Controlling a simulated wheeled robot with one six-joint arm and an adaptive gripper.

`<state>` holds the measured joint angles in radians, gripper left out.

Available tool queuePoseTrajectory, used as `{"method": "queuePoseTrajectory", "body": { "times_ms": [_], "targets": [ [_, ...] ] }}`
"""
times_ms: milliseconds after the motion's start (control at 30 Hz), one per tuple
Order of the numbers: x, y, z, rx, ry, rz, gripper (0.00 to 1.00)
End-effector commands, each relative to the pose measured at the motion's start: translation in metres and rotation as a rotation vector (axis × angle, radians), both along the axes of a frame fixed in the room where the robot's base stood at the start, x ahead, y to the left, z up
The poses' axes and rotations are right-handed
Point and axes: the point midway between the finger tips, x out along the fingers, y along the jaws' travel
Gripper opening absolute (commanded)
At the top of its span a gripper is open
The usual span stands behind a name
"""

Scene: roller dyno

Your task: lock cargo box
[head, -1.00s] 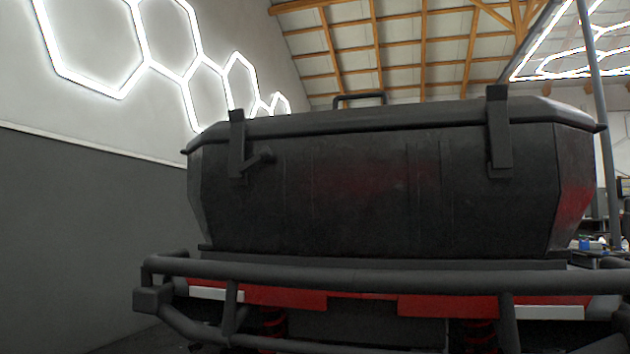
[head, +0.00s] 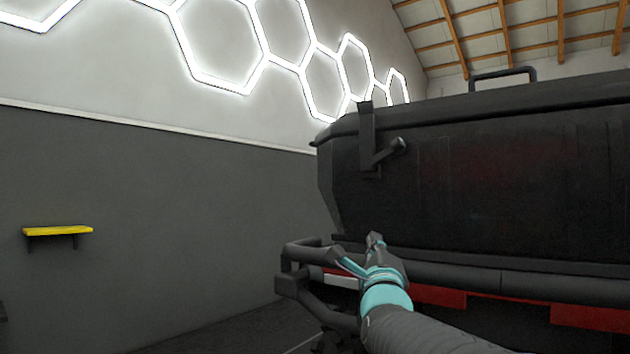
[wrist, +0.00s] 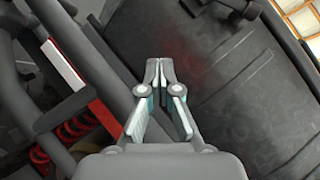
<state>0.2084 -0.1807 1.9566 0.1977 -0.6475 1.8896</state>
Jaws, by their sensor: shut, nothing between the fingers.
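The dark cargo box (head: 480,180) fills the right of the head view, its lid (head: 500,112) down on it. A latch strap (head: 367,135) runs from the lid down the box's left front, with a short handle (head: 390,152) sticking out to the right. My gripper (head: 375,240) is shut and empty, below the latch and in front of the box's lower edge, apart from the latch. In the wrist view my gripper (wrist: 158,65) points toward the box front (wrist: 220,75). A dark latch part (wrist: 247,8) shows at the top edge there. The right latch is out of view.
A black tube bumper (head: 460,275) with red panels (head: 590,317) runs below the box, close to my gripper. The bumper also shows in the wrist view (wrist: 105,55). A yellow shelf (head: 57,231) hangs on the grey wall. Room left of the box looks free.

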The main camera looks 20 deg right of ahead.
Motion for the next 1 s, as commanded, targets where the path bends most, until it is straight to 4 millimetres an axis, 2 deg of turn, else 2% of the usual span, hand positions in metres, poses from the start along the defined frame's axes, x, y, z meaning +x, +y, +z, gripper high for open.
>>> {"method": "queuePoseTrajectory", "body": {
  "times_ms": [33, 100, 300, 567, 1000],
  "targets": [
    [0.003, -0.010, 0.014, 0.055, -0.080, 0.008, 0.00],
    [0.003, -0.020, 0.031, 0.122, -0.188, 0.029, 0.00],
    [0.001, -0.034, 0.053, 0.216, -0.352, 0.073, 0.00],
    [0.018, -0.045, 0.073, 0.224, -0.370, 0.078, 0.00],
    [0.071, -0.069, 0.126, 0.222, -0.368, 0.080, 0.00]
  ]
}}
